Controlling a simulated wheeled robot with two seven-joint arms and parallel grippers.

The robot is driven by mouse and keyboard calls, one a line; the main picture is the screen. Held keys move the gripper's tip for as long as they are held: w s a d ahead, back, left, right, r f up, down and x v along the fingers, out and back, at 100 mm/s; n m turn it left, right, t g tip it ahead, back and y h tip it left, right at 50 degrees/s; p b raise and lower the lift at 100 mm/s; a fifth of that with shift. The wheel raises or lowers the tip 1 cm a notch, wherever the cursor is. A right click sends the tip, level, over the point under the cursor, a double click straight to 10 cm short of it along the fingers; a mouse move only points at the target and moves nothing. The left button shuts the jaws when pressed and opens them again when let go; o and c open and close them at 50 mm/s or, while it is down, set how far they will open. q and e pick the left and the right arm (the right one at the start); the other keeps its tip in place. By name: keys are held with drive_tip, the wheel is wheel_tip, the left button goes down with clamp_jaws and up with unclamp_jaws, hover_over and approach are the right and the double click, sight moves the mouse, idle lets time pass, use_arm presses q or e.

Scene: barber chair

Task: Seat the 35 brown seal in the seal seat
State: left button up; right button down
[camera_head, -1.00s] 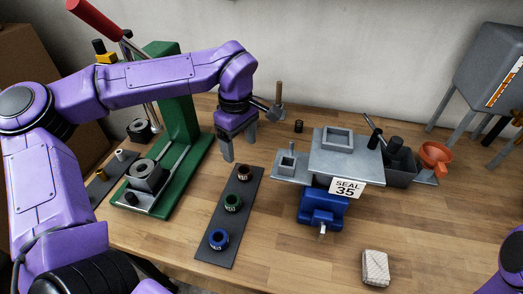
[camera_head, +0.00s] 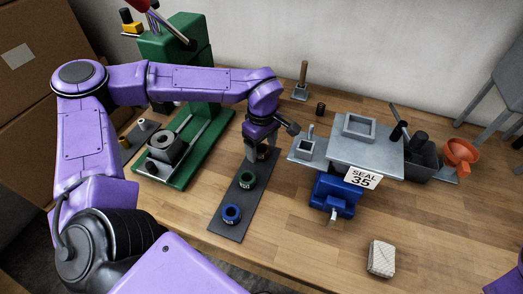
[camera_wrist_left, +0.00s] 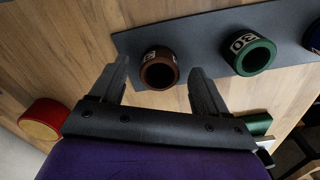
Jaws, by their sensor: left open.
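The brown seal (camera_wrist_left: 158,51) is a short ring at the far end of a dark strip; its pale label is hard to read. In the head view the brown seal (camera_head: 264,152) is partly hidden by my left gripper (camera_head: 257,147). In the left wrist view my left gripper (camera_wrist_left: 159,70) is open, with its fingers on either side of the brown seal and nothing clearly held. A grey metal block (camera_head: 345,151) in a blue vise (camera_head: 332,193) carries a "SEAL 35" sign (camera_head: 362,178) and a raised square frame (camera_head: 360,126). I cannot tell exactly where the seal seat is.
The dark strip (camera_head: 228,211) also holds a green seal (camera_head: 246,180) and a blue seal (camera_head: 231,213). A green press (camera_head: 184,50) stands at left. An orange funnel (camera_head: 461,152) and a dark bin sit at right. A folded cloth (camera_head: 381,257) lies in front.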

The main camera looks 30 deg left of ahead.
use_arm(q)
drive_tip(key=c, duration=1.1)
